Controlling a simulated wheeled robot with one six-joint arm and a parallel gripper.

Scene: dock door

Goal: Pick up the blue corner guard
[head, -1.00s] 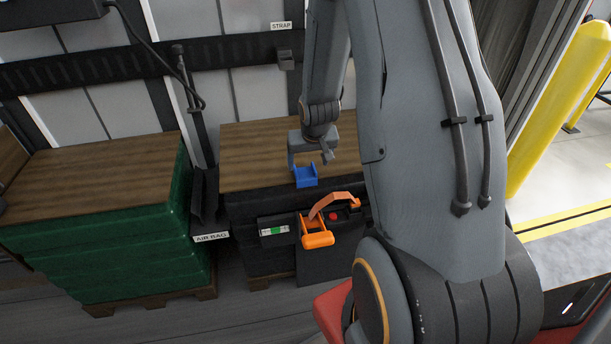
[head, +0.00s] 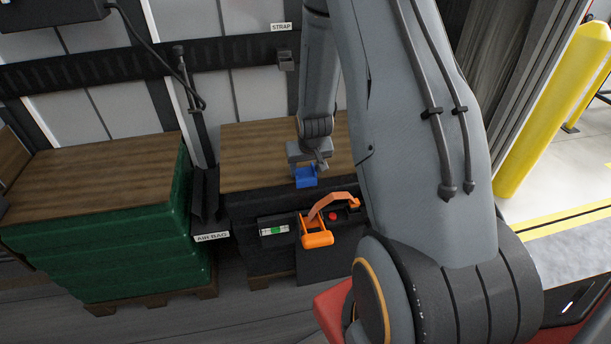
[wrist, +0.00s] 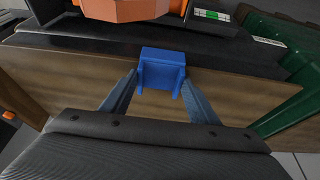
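The blue corner guard (head: 306,177) sits at the front edge of the wooden top of the dark pallet stack (head: 245,165). My gripper (head: 307,166) is right above the guard in the head view. In the wrist view my gripper (wrist: 157,84) has its two fingers spread apart, one on each side of the guard's near end. I cannot tell whether either finger touches it.
An orange handled device (head: 317,238) with a red button hangs in front of the dark stack. A green-wrapped stack (head: 110,245) stands to the left, with a dark air bag (head: 205,200) in the gap. A strap buckle (head: 286,60) is on the wall behind.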

